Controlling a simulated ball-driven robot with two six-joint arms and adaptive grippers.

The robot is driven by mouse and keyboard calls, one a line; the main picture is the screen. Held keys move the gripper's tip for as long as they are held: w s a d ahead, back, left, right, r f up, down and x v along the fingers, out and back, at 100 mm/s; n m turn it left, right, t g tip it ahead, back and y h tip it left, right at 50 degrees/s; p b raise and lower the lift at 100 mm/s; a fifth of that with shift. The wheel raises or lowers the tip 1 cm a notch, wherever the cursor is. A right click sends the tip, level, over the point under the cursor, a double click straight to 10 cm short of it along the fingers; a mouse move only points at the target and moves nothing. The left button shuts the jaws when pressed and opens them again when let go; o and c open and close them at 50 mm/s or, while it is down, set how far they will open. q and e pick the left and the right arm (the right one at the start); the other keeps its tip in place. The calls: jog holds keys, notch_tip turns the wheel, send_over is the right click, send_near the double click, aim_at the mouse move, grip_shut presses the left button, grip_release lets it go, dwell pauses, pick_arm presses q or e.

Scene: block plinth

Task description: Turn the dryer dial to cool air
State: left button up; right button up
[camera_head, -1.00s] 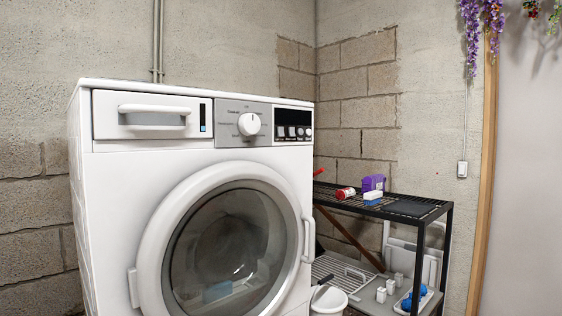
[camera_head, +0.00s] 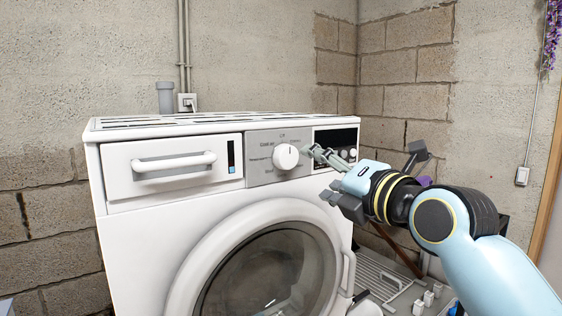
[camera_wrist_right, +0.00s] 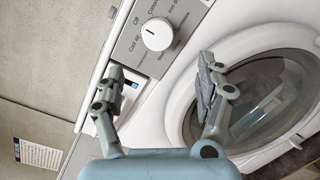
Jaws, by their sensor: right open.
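The dryer dial (camera_head: 286,156) is a round white knob on the grey panel (camera_head: 262,176) of the white machine. In the right wrist view the dial (camera_wrist_right: 157,34) shows a short dark mark that points roughly toward the "Off" label; a "Cool air" label is beside it. My right gripper (camera_head: 322,172) is open and empty, just right of the dial in the head view. In the right wrist view its fingers (camera_wrist_right: 160,70) are spread below the dial, apart from it. My left gripper is not in view.
The detergent drawer (camera_head: 172,166) with its handle is left of the dial, and the dark display (camera_head: 334,138) is right of it. The round door (camera_head: 270,260) is below. A rack with small items is at the lower right, partly hidden by my right arm.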

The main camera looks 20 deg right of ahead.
aim_at(289, 157)
jog(key=x, duration=0.5)
jog(key=p+x, duration=0.1)
jog(key=x, duration=0.4)
jog(key=shift+r, duration=0.25)
jog(key=shift+w+f, duration=0.1)
jog(key=shift+w, duration=0.3)
jog(key=c, duration=1.2)
jog(key=shift+o, duration=0.2)
jog(key=shift+m, duration=0.3)
